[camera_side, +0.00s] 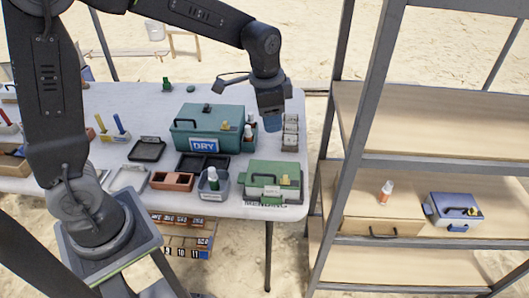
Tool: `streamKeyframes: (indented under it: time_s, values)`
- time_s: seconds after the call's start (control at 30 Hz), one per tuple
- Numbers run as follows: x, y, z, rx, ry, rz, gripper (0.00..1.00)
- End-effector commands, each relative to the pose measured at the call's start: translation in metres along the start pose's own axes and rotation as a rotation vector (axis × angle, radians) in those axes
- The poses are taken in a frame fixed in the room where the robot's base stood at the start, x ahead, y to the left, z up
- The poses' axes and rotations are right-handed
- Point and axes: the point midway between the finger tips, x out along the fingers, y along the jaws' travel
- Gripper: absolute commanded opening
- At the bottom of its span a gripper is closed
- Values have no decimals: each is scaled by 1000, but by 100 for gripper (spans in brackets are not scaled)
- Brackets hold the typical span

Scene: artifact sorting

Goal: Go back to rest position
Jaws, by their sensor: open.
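My gripper (272,121) points down above the right part of the white table (230,100), just right of the teal box (185,131) with the "DRY" label. Its fingertips are small in this view, and I see nothing held between them. The arm reaches over from the upper left, with its wrist above the table's right half. A small grey rack (290,133) stands right beside the gripper; I cannot tell whether they touch.
A green box (258,184) sits at the table's front right, with a small container (213,187) holding a bottle to its left. A black tray (147,149) and a brown tray (171,181) lie further left. Metal shelving (430,165) stands right, holding a blue-white box (453,211).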

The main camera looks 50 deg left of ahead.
Motion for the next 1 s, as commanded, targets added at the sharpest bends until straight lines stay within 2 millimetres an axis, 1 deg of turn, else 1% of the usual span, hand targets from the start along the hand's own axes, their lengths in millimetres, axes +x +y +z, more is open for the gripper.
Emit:
streamKeyframes:
  time_s: [0.03, 0.1, 0.2, 0.3, 0.4, 0.53, 0.6, 0.7, 0.83, 1.0]
  values:
    - [-20, 6, 13, -44, 31, -18, 47]
    - [-39, 14, 31, -108, 66, -36, 47]
    - [-61, 28, 57, -200, 117, -59, 47]
    - [-78, 42, 84, -290, 171, -79, 47]
    - [-88, 56, 111, -377, 227, -94, 47]
    - [-93, 72, 139, -474, 289, -105, 47]
    - [-94, 79, 150, -514, 315, -108, 47]
    - [-92, 85, 160, -553, 339, -110, 47]
    - [-91, 88, 166, -573, 350, -110, 47]
    - [-91, 88, 166, -575, 350, -110, 47]
